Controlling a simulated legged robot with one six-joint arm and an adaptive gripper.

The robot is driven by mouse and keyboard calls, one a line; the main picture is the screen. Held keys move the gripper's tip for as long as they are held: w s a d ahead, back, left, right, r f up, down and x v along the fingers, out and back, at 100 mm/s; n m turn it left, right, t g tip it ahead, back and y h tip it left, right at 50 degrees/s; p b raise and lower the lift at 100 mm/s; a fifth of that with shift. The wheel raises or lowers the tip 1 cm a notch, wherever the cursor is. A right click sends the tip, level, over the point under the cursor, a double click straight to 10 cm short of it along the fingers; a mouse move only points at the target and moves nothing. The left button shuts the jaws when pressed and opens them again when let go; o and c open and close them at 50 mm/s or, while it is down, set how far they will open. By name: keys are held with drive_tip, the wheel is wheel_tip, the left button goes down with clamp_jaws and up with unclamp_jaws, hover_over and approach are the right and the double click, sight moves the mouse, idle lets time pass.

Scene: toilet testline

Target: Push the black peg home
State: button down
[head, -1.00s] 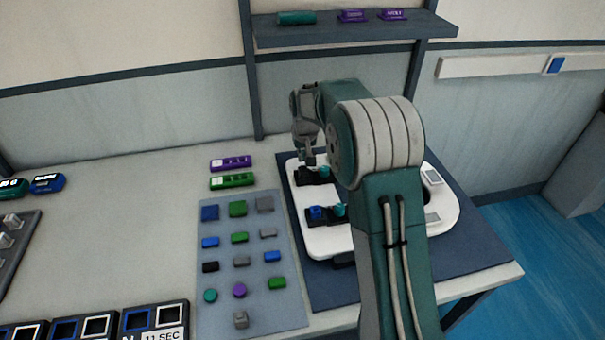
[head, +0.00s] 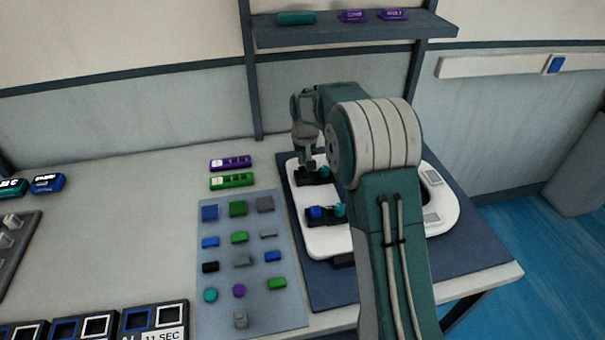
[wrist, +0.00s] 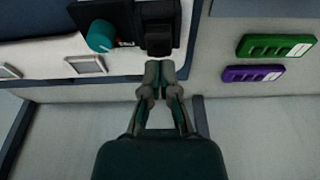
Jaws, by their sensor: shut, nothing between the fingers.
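The black peg (wrist: 159,38) shows in the wrist view as a dark block in a black holder (wrist: 128,22), beside a teal round knob (wrist: 100,35). My gripper (wrist: 161,70) is shut and empty, with its fingertips just below the peg in that view. I cannot tell whether they touch it. In the head view my gripper (head: 309,168) points down at the far black holder (head: 316,179) on the white seat-shaped board (head: 330,243). The peg is hard to make out there against the dark holder and fingers.
A second black holder with a blue block (head: 316,212) and a teal knob (head: 340,210) sits nearer on the board. Left of it lies a blue-grey mat (head: 222,295) with several coloured parts. Purple (head: 230,163) and green (head: 232,181) bars lie behind. A shelf (head: 350,33) hangs above.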

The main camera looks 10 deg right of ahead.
sight(303, 167)
drive_tip(key=shift+f, duration=0.95)
idle(0.5)
drive_tip(key=shift+r, duration=0.15)
drive_tip(key=shift+r, duration=3.9)
drive_tip(key=shift+r, duration=0.1)
drive_tip(key=s+r+t, duration=0.1)
drive_tip(key=s+r, duration=0.5)
drive_tip(key=s, duration=0.3)
drive_tip(key=s+r+t, duration=0.1)
drive_tip(key=s+r, duration=0.6)
drive_tip(key=s, duration=0.2)
drive_tip(key=s+f+t, duration=0.1)
drive_tip(key=s+f, duration=0.1)
drive_tip(key=s, duration=1.9)
drive_tip(key=shift+f, duration=0.3)
